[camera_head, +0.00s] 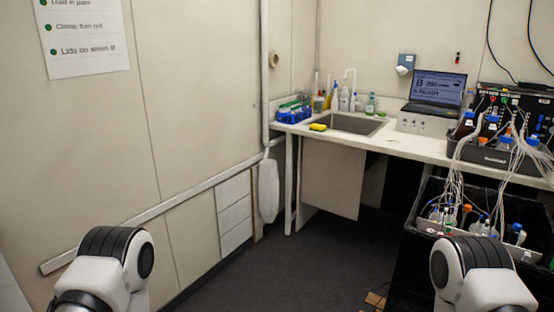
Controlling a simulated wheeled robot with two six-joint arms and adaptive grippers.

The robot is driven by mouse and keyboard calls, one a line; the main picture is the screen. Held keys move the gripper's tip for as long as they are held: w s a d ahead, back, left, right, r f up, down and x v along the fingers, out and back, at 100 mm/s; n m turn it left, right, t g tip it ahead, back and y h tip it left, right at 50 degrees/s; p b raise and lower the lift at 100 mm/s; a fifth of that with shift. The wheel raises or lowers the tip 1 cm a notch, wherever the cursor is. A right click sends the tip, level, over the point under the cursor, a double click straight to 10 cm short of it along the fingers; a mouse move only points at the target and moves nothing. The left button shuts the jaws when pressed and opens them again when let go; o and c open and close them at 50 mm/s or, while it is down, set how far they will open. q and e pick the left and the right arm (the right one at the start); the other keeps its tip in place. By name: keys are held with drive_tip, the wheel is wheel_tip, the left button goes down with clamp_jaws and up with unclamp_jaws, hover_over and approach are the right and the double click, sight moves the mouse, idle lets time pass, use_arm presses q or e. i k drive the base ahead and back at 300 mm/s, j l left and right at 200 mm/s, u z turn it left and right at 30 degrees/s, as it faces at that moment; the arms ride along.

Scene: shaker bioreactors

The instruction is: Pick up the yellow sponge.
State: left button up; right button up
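The yellow sponge (318,127) is small and lies flat on the white counter (400,142), near its front edge and just in front of the sink's left end. It is far across the room from me. White and black links of both my arms show at the bottom left and bottom right corners. Neither gripper shows in the head view, and nothing of mine is near the sponge.
A sink (352,123) is set in the counter. A blue rack (293,112) stands left of the sponge. Bottles stand behind the sink. A laptop (437,92) and black trays with tubed bottles (490,155) are at right. Dark floor (300,270) ahead is mostly clear.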

sight(314, 126)
drive_tip(key=i+j+u, duration=0.15)
drive_tip(key=i, duration=0.85)
drive_tip(key=i+j+u, duration=0.15)
drive_tip(key=i, duration=0.85)
